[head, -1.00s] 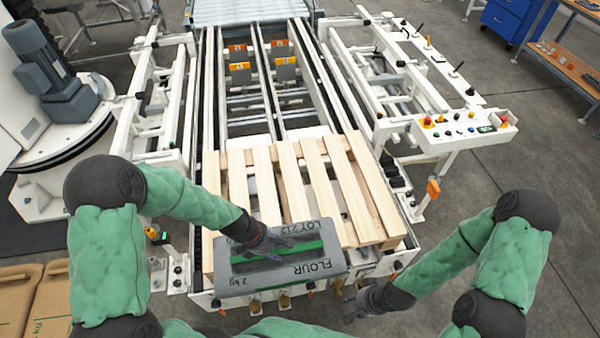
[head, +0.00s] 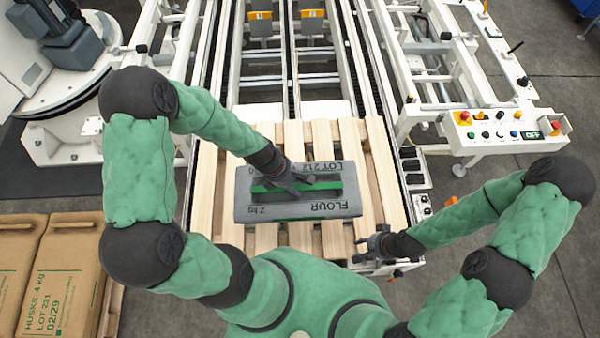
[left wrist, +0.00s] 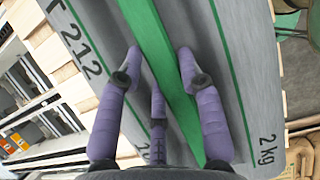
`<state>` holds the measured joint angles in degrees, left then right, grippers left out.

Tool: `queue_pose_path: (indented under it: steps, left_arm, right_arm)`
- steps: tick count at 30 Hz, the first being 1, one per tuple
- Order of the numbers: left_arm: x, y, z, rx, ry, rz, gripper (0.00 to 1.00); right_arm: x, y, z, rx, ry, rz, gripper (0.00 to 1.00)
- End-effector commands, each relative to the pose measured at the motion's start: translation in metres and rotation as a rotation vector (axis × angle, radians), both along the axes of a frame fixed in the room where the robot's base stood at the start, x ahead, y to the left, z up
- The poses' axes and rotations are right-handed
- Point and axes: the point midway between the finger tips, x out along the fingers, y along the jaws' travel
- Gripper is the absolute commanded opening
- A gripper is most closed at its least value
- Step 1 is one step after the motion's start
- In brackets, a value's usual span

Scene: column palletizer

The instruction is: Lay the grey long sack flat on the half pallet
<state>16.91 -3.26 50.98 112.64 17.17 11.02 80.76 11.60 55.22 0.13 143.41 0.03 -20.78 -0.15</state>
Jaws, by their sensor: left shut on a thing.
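The grey long sack (head: 330,205), marked FLOUR, LOT 212 and 2 kg with a green band, is level over the half pallet (head: 208,185), long side across its slats. Whether it touches the slats is unclear. My left gripper (head: 297,184) is shut on the sack from above, near its middle. In the left wrist view, the purple fingers of the left gripper (left wrist: 158,75) lie on the grey sack (left wrist: 225,40) along the green band. My right gripper (head: 364,247) is open and empty by the pallet's near right corner.
Brown husks sacks (head: 62,275) lie at the lower left. The white conveyor frame (head: 398,120) with dark rails runs along the pallet's sides, and a control panel (head: 505,125) with buttons stands at right. Bare slats show left of and beyond the sack.

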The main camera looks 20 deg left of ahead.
Motion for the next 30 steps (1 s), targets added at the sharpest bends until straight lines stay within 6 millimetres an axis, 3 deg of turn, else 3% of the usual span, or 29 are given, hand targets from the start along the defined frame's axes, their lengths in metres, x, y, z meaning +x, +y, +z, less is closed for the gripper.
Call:
queue_pose_path:
  steps: [19,30]
  left_arm:
    - [0.086,0.040,-0.040,0.002,-0.007,0.004,0.00]
    - [0.118,0.055,-0.083,0.002,-0.007,0.003,0.00]
  right_arm:
    - [0.000,0.000,-0.015,0.000,0.001,0.000,0.40]
    - [0.000,0.000,-0.028,0.000,0.001,0.000,0.40]
